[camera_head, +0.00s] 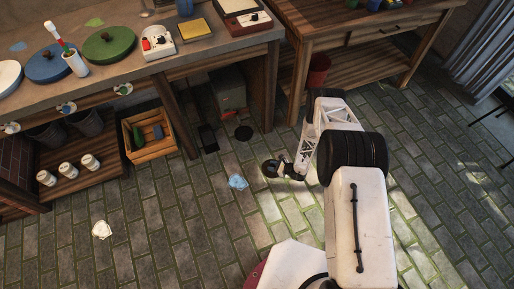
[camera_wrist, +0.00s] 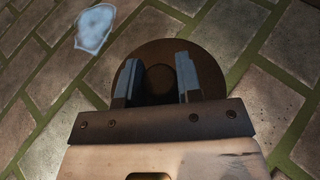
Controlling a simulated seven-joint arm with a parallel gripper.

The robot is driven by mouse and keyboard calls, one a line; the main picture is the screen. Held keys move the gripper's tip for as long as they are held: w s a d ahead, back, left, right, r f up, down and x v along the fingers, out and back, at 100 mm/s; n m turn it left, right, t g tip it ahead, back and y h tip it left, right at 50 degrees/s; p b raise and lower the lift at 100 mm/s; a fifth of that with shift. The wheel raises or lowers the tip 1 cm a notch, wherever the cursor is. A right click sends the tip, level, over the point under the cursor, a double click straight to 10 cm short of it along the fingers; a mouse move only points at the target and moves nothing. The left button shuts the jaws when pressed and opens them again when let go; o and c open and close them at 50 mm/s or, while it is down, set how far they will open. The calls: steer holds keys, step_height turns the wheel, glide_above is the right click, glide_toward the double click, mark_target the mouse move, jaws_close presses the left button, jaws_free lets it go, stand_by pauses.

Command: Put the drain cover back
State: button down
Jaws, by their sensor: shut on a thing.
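The drain cover (camera_wrist: 152,50) is a dark brown round disc with a darker round middle. My gripper (camera_wrist: 158,76) is shut on it, with a finger on each side of that middle. In the head view the cover (camera_head: 269,169) shows as a small dark disc at the end of my gripper (camera_head: 281,169), over the brick floor. I cannot tell how high it is. A dark round spot (camera_head: 243,133), which looks like the drain opening, lies on the floor up and left of my gripper, apart from the cover.
A crumpled bluish thing (camera_head: 238,182) lies on the floor left of my gripper; a white one (camera_head: 102,229) lies farther left. A dark flat object (camera_head: 208,138) and a grey box (camera_head: 229,91) are under the workbench (camera_head: 175,62). A red bucket (camera_head: 318,70) stands behind.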

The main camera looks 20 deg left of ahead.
steer(key=w+a+r+m+t, duration=0.4)
steer(key=w+a+t, duration=0.1)
steer(key=w+a, duration=0.9)
steer(key=shift+w+a+h, duration=0.4)
steer(key=shift+a, duration=0.3)
steer(key=shift+r, duration=0.1)
steer(key=shift+d+f+x, duration=0.1)
steer(key=shift+f+x, duration=0.1)
steer(key=shift+x, duration=1.8)
steer(key=shift+d+f+x, duration=0.1)
steer(key=shift+f+x, duration=0.05)
steer(key=shift+x, duration=1.85)
steer(key=shift+f+x, duration=0.2)
steer(key=shift+x, duration=1.75)
steer(key=shift+w+a+f, duration=0.2)
steer(key=shift+a+f, duration=0.15)
steer(key=shift+a, duration=0.25)
steer(key=shift+w+a+f, duration=0.2)
steer(key=shift+a+f, duration=0.25)
steer(key=shift+w+a+f, duration=0.2)
steer(key=shift+a+f, duration=0.25)
steer(key=shift+a, duration=0.05)
